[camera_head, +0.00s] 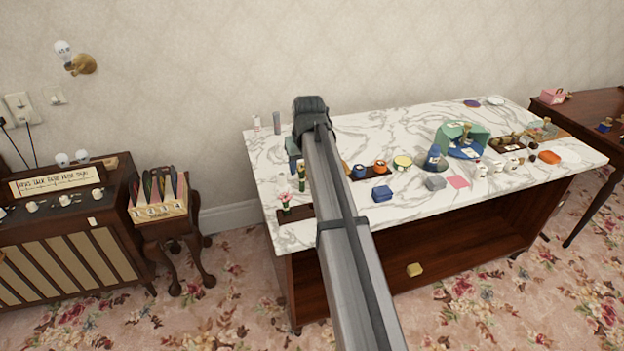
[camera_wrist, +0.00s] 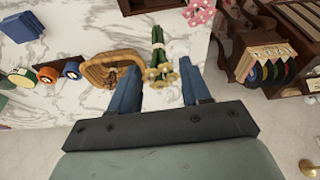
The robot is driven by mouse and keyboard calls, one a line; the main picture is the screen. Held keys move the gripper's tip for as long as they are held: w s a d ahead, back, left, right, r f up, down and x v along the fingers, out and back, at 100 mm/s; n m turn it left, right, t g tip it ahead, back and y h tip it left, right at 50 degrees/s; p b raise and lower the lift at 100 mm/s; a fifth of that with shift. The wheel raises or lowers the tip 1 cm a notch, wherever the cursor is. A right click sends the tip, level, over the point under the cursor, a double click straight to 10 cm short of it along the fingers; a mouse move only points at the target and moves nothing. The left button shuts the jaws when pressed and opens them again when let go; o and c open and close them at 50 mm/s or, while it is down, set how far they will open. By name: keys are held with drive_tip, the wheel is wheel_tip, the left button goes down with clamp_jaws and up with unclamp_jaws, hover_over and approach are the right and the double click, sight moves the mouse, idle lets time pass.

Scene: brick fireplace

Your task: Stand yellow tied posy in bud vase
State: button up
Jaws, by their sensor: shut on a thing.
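The yellow tied posy is between the fingers of my gripper (camera_wrist: 160,78), which is shut on it. In the wrist view the posy (camera_wrist: 158,47) shows yellow heads near the fingers and green stems with a pale tie pointing away. In the head view my gripper (camera_head: 295,158) is partly hidden by my arm, over the left end of the marble top. The posy (camera_head: 302,184) hangs below it, roughly upright with stems down. I cannot pick out the bud vase with certainty.
A pink flower-like item (camera_head: 285,203) is at a dark tray (camera_head: 295,214) on the front left of the marble top (camera_head: 270,160). It also shows in the wrist view (camera_wrist: 200,13). A wicker basket (camera_wrist: 95,72) sits beside my fingers. A blue box (camera_head: 382,194) stands right of my arm.

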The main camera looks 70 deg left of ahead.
drive_tip(key=s+a+r+n, duration=0.1)
drive_tip(key=a+r+n, duration=0.1)
drive_tip(key=a, duration=0.3)
drive_tip(key=s+a+r+n+g, duration=0.1)
drive_tip(key=s+a+r+n, duration=0.1)
drive_tip(key=a, duration=0.4)
drive_tip(key=shift+s+a+r+n, duration=0.15)
drive_tip(key=shift+s+r+n, duration=0.1)
drive_tip(key=shift+r+n, duration=0.7)
drive_tip(key=shift+r, duration=0.15)
drive_tip(key=shift+f, duration=2.9)
drive_tip(key=shift+f, duration=2.55)
drive_tip(key=o, duration=0.9)
drive_tip(key=shift+o, duration=0.2)
